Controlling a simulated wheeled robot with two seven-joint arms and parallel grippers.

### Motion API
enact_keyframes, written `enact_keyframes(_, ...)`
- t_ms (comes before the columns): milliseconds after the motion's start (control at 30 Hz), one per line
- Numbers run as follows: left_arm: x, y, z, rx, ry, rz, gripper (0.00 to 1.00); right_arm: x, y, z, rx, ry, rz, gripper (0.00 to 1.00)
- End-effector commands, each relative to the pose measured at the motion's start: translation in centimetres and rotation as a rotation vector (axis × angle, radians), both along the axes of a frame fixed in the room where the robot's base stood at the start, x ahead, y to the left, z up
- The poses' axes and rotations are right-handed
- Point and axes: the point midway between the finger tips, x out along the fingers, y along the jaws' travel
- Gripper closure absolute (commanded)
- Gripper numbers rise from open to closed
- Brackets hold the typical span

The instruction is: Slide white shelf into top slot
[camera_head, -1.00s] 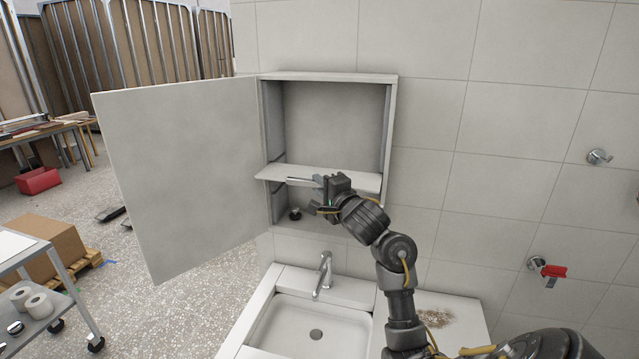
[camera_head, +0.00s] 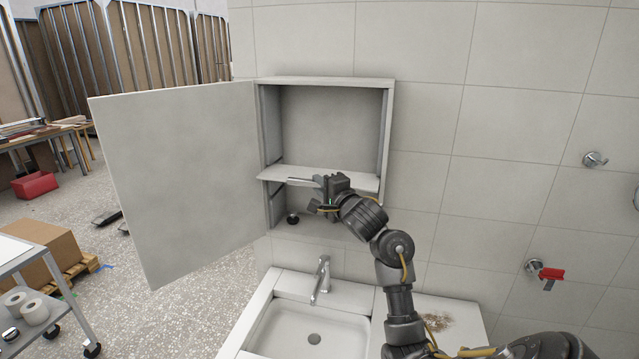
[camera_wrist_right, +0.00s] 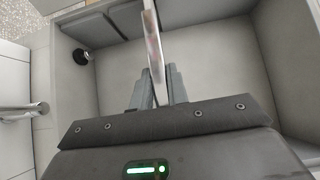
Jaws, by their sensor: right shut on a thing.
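The white shelf (camera_head: 287,173) is level inside the lower part of the open wall cabinet (camera_head: 391,100), spanning most of its width. My right gripper (camera_head: 322,187) is shut on the shelf's front edge near its middle. In the right wrist view the shelf (camera_wrist_right: 152,45) shows edge-on between the two fingers of the right gripper (camera_wrist_right: 158,85). Slot strips are partly visible on the cabinet's left inner wall. Whether the shelf's ends sit in a slot cannot be told. My left gripper is not in view.
The cabinet door (camera_head: 175,180) stands wide open to the left. A small dark round object (camera_head: 292,219) is on the cabinet floor. Below are a sink (camera_head: 313,330) and faucet (camera_head: 321,280). A red-handled valve (camera_head: 551,273) is on the right wall. The cabinet space above the shelf is empty.

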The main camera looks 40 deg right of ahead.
Motion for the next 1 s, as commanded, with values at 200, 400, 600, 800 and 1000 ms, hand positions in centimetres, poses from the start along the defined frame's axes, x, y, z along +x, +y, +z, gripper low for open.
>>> enact_keyframes(200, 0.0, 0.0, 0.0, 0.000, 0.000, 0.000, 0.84, 0.3, -0.5, 0.1, 0.000, -0.002, 0.000, 1.00)
enact_keyframes(400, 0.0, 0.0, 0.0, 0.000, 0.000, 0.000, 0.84, 0.6, -0.9, 0.1, -0.001, -0.003, 0.000, 1.00)
enact_keyframes(600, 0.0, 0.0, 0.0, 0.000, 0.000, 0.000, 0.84, 0.9, -1.3, 0.1, -0.001, -0.003, 0.000, 1.00)
enact_keyframes(800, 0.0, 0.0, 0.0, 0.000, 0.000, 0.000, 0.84, 1.2, -1.7, 0.1, -0.002, -0.003, 0.000, 1.00)
enact_keyframes(1000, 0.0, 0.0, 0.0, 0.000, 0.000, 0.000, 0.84, 1.5, -2.1, 0.1, -0.001, -0.003, 0.000, 1.00)
